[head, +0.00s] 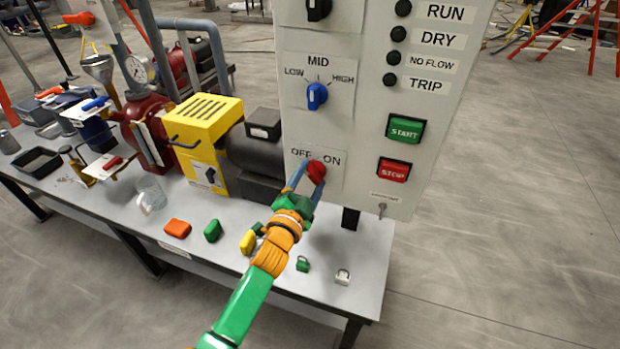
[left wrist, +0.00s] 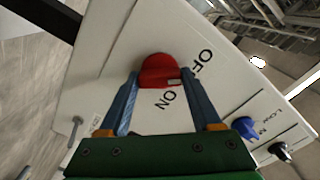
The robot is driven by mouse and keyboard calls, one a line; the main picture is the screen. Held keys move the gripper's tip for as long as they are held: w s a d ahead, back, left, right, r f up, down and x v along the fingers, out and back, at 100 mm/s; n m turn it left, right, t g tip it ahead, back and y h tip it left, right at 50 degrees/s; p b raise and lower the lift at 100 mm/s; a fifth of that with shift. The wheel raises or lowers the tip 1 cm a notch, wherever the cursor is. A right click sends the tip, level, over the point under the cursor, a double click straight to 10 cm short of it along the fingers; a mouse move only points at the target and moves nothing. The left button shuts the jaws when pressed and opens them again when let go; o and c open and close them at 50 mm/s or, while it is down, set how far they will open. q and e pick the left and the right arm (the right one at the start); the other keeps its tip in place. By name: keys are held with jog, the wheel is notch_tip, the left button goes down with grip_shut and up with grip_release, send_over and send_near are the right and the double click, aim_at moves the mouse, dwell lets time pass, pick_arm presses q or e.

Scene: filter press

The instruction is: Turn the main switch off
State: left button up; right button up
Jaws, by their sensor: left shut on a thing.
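The main switch is a red knob (head: 316,171) low on the left side of the white control panel (head: 352,128), between the labels OFF and ON. In the head view its handle leans to the right, toward ON. My left gripper (head: 303,177) is at the knob, with its blue fingers shut on it. In the left wrist view the red knob (left wrist: 159,72) sits between the two blue fingertips (left wrist: 160,80). The fingers hide part of the knob's sides. My right gripper is in neither view.
A blue selector knob (head: 317,96) marked LOW, MID, HIGH is above the switch. Green START (head: 405,129) and red STOP (head: 394,170) buttons are to its right. A grey table (head: 215,262) below holds a yellow-covered machine (head: 205,140), padlocks and small coloured blocks. Open floor lies right.

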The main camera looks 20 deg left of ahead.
pick_arm(q)
jog(key=shift+n, duration=0.6)
jog(key=o, duration=1.4)
jog(key=s, duration=0.7)
jog(key=shift+a, duration=0.1)
